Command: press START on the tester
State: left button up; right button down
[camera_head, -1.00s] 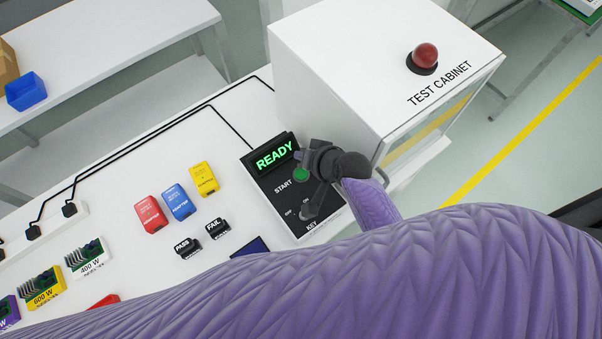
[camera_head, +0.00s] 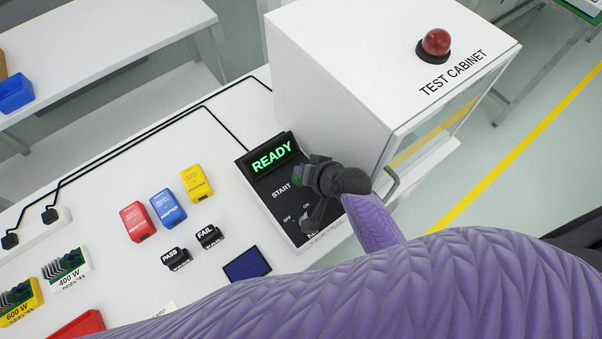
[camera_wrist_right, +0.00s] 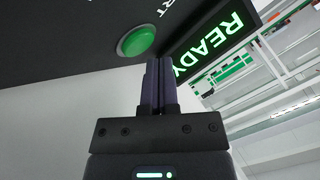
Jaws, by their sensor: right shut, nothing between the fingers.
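The tester (camera_head: 262,192) is a black panel on the white bench with a green READY display (camera_head: 271,156). Its round green START button (camera_wrist_right: 137,40) shows clearly in the wrist view; in the head view my right gripper hides most of it. My right gripper (camera_head: 302,174) is shut and empty, with its fingertips close to the button. In the wrist view its fingers (camera_wrist_right: 158,62) end just beside the button's lower right edge. I cannot tell if they touch. My left gripper is not in view.
The white test cabinet (camera_head: 335,70) with a red dome (camera_head: 436,42) stands right behind the tester. Red (camera_head: 138,221), blue (camera_head: 168,208) and yellow (camera_head: 196,184) adapters, PASS (camera_head: 176,258) and FAIL (camera_head: 209,236) stamps and a blue pad (camera_head: 247,265) lie left of it.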

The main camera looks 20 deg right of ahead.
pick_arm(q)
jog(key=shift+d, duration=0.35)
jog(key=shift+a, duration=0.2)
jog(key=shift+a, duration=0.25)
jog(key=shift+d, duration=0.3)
pick_arm(e)
jog(key=shift+f, duration=0.1)
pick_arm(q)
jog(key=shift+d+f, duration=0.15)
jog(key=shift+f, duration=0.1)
pick_arm(e)
jog(key=shift+f, duration=0.3)
pick_arm(q)
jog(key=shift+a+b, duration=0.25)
jog(key=shift+b, duration=0.05)
pick_arm(e)
jog(key=shift+f, duration=0.1)
